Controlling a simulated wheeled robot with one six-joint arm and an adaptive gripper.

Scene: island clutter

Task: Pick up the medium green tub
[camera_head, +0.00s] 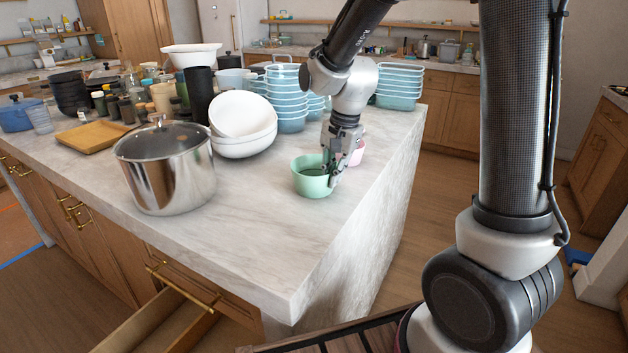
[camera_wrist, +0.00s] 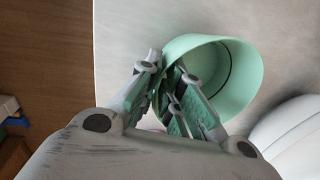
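The green tub (camera_head: 309,180) is a small round, open, pale green bowl on the marble island, near its right edge. It looks upright and empty. My gripper (camera_head: 333,176) is at the right side of its rim, pointing down. In the wrist view the tub (camera_wrist: 237,75) shows its open mouth, and the fingers (camera_wrist: 165,72) straddle its near wall, one outside and one inside. The fingertips are close together and look shut on the wall. The tub's base appears to be on the counter; any gap under it cannot be seen.
A pink tub (camera_head: 358,153) stands just behind my gripper, partly hidden. White bowls (camera_head: 242,128), a steel pot (camera_head: 165,168) and stacked blue containers (camera_head: 287,100) stand left and behind. More blue containers (camera_head: 399,88) are at the back right. The front counter (camera_head: 260,235) is clear.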

